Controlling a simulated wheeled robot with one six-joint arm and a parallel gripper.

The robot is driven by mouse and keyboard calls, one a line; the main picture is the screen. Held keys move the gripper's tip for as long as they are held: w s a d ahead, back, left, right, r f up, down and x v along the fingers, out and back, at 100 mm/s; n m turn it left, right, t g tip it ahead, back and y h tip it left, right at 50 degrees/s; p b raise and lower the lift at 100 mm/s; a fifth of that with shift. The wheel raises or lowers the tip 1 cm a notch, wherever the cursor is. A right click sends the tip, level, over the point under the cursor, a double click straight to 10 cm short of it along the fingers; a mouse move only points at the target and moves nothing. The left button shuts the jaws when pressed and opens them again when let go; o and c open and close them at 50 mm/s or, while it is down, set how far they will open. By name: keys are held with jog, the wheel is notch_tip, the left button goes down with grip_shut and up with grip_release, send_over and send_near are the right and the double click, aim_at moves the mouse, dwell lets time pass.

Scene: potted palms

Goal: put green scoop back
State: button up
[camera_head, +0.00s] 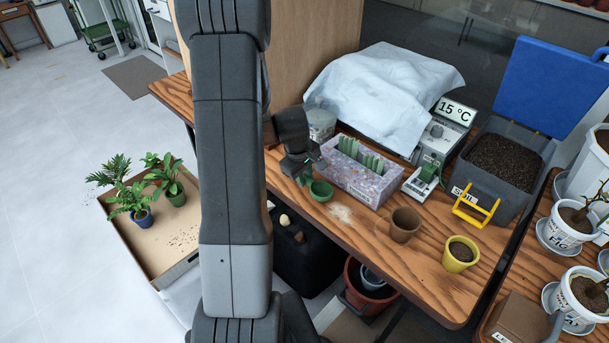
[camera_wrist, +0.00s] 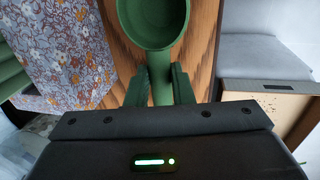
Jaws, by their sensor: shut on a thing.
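The green scoop (camera_head: 320,190) is in my gripper (camera_head: 304,178), above the front edge of the wooden bench. In the wrist view, the scoop's round bowl (camera_wrist: 151,24) points away from me. Its handle lies between the two green fingers of the gripper (camera_wrist: 160,86), which are shut on it. The bowl is at or just above the bench top; I cannot tell whether it touches. A floral-patterned box (camera_head: 370,183) holding several green upright pieces stands right behind the scoop. It also shows at the left of the wrist view (camera_wrist: 62,45).
A grey soil bin (camera_head: 497,188) with a raised blue lid (camera_head: 549,85) and yellow handle stands right. A brown pot (camera_head: 404,225) and yellow pot (camera_head: 461,255) stand on the bench. A scale (camera_head: 440,143) sits behind, beside a draped sheet (camera_head: 385,90). Potted palms stand in a carton (camera_head: 172,222) left.

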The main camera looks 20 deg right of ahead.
jog(key=shift+f+b, duration=0.55)
jog(key=shift+f, duration=0.05)
jog(key=o, duration=1)
notch_tip(320, 180, up, 14)
jog(key=s+a, duration=0.1)
jog(key=a, duration=0.1)
jog(key=shift+a+f+p, duration=0.2)
jog(key=shift+a+p, duration=0.05)
jog(key=shift+p, duration=0.2)
jog(key=shift+f, duration=0.1)
jog(key=f, duration=0.4)
jog(key=d+f, duration=0.1)
jog(key=f, duration=0.4)
jog(key=w+d+f+b, duration=0.1)
jog(key=f, duration=0.3)
jog(key=shift+d+f, duration=0.25)
jog(key=shift+r, duration=0.2)
